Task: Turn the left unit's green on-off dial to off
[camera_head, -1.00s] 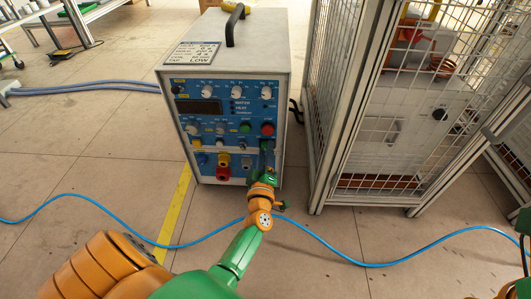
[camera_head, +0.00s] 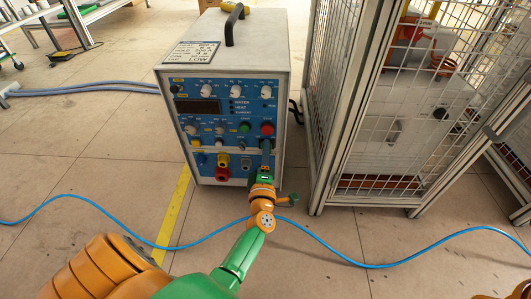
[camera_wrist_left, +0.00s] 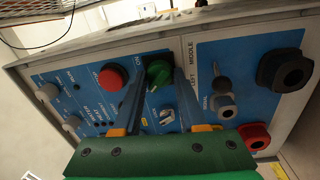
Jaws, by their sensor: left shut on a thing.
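The left unit (camera_head: 182,132) is a grey box with a blue front panel of knobs, buttons and sockets. In the left wrist view its green dial (camera_wrist_left: 158,73) sits on the blue panel beside a red button (camera_wrist_left: 112,76), with a partly hidden white label next to it. My left gripper (camera_wrist_left: 159,84) has one finger on each side of the dial and is shut on it. In the head view the left gripper (camera_head: 266,150) reaches the lower right of the panel and hides the dial. My right gripper is out of view.
A mesh cage (camera_head: 345,130) with equipment inside stands close on the right. Yellow and red sockets (camera_head: 222,168) lie left of my gripper. A blue cable (camera_head: 370,264) crosses the floor in front. The floor on the left is mostly clear.

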